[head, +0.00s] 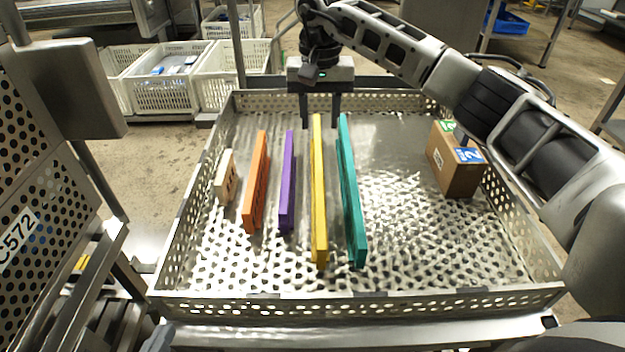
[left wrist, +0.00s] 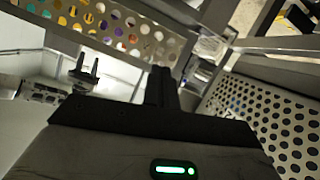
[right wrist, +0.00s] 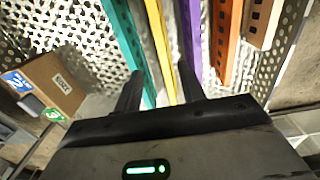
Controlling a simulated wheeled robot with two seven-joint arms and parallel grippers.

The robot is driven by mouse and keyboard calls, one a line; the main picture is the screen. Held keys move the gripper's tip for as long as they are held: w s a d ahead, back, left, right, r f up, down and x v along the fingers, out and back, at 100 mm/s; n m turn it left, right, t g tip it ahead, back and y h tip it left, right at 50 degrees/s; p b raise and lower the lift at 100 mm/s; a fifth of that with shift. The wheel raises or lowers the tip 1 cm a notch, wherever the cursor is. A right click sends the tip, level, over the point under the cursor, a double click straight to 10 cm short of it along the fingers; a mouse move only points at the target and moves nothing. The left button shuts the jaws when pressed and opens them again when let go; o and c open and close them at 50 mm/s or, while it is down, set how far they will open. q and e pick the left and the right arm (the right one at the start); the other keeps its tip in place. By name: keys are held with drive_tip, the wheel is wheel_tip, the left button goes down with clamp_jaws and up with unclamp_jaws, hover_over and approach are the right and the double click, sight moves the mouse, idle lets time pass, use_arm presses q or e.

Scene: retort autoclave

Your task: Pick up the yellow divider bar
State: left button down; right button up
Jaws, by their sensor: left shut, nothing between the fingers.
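The yellow divider bar (head: 319,195) stands on edge in a perforated metal tray (head: 350,304), between a purple bar (head: 287,185) and a teal bar (head: 351,195). My right gripper (head: 320,124) is open at the bar's far end, pointing down. In the right wrist view its fingertips (right wrist: 159,72) lie on either side of the yellow bar (right wrist: 160,45); I cannot tell whether they touch it. My left gripper (left wrist: 160,72) is shut and empty in the left wrist view, outside the tray, near perforated metal panels.
An orange bar (head: 256,185) and a short beige block (head: 225,178) stand left of the purple bar. A cardboard box (head: 456,172) is at the tray's right. The near right tray floor is clear. White crates (head: 163,88) stand on the floor behind left.

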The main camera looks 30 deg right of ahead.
sight(318, 165)
wheel_tip(318, 165, down, 9)
drive_tip(key=shift+s+a+r+b, duration=0.1)
drive_tip(key=shift+s+b, duration=0.05)
drive_tip(key=shift+b, duration=0.95)
drive_tip(key=f, duration=0.1)
drive_tip(key=f+b, duration=0.1)
drive_tip(key=f, duration=0.1)
drive_tip(key=f+b, duration=0.1)
drive_tip(key=shift+s+a+f, duration=0.15)
drive_tip(key=shift+s+f, duration=0.15)
use_arm(q)
drive_tip(key=shift+w+d+r+n+t+h, duration=0.1)
drive_tip(key=shift+d+r+n+t+h, duration=0.5)
drive_tip(key=shift+n+h, duration=0.2)
use_arm(e)
drive_tip(key=shift+f, duration=0.35)
use_arm(q)
drive_tip(key=shift+w+r, duration=0.1)
drive_tip(key=shift+r, duration=0.1)
use_arm(e)
clamp_jaws()
